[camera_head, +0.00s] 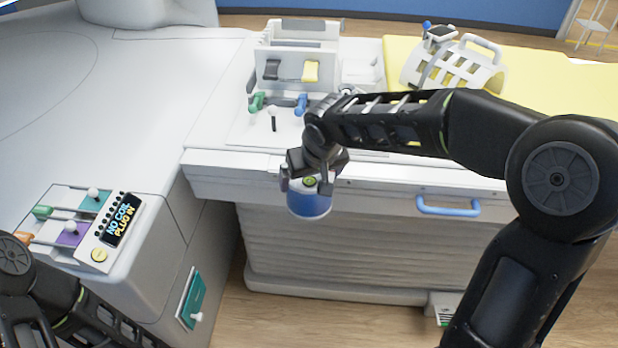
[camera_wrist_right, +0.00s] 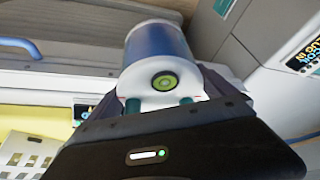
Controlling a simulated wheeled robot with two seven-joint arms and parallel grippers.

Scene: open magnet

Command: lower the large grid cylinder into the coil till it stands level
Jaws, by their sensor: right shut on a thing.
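The large grid cylinder (camera_head: 309,203), blue-sided with a pale end and a green round mark, is in my right gripper (camera_head: 312,172). It hangs in the air in front of the bed's side. In the right wrist view the cylinder (camera_wrist_right: 158,52) sits between the fingers of the gripper (camera_wrist_right: 178,98), which is shut on it. The coil (camera_head: 455,65), a white curved frame with slots, stands on the yellow pad at the back right, apart from the cylinder. Part of it shows in the right wrist view (camera_wrist_right: 28,150). Only dark links of my left arm show at lower left.
A white holder (camera_head: 298,62) with small coloured parts stands on the bed end, left of the yellow pad (camera_head: 560,88). A blue handle (camera_head: 447,208) sticks out from the bed's side. A panel reading "NO COIL PLUG IN" (camera_head: 120,220) is at left.

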